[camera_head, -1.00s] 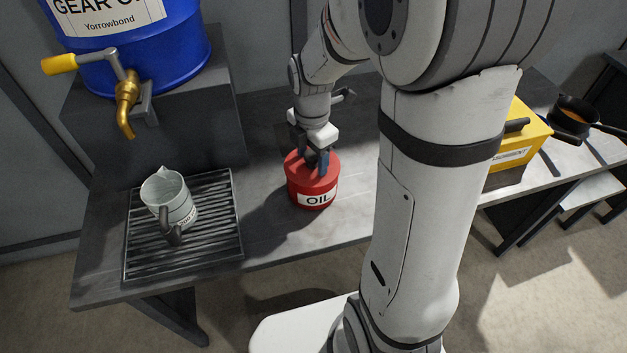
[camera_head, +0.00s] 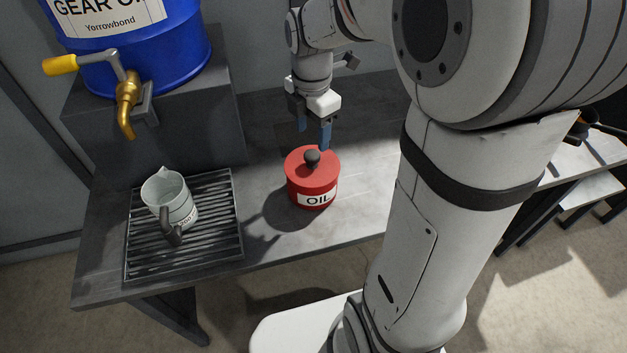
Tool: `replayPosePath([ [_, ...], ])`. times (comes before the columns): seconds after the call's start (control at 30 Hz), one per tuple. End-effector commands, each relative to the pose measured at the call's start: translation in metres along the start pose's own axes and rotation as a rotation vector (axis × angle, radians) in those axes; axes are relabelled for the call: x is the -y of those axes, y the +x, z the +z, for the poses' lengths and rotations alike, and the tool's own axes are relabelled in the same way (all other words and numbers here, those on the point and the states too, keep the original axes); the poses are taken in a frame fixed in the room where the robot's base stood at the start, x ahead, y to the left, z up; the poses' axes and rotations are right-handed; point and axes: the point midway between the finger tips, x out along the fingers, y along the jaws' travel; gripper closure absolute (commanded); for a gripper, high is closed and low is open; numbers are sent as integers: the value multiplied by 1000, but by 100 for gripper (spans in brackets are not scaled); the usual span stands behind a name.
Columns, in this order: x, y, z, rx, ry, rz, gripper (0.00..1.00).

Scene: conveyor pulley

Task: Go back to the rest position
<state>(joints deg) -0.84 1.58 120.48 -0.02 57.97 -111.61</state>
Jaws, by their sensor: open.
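My gripper (camera_head: 312,136) is open and empty, pointing down just above and behind the red oil can. The red oil can (camera_head: 312,181), labelled OIL, stands upright on the bench with its lid on and a dark knob (camera_head: 312,157) on top. The fingers appear apart from the knob. My arm rises from the gripper to the top of the view, and its large links cover the right part of the bench.
A grey measuring jug (camera_head: 172,197) stands on a slatted drip grate (camera_head: 225,240) at the left of the bench (camera_head: 262,254). A blue gear oil drum (camera_head: 140,45) with a brass tap (camera_head: 127,100) stands behind it. The bench around the can is clear.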

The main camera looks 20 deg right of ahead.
Motion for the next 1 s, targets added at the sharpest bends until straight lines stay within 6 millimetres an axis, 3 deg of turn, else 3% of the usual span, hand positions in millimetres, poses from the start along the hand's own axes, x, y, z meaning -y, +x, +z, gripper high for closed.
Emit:
replayPosePath([
  [0.57,4,-2,-2,3,60,9,43],
  [0.67,15,-7,-5,8,206,27,43],
  [1.0,73,-21,-26,-16,1030,127,43],
])
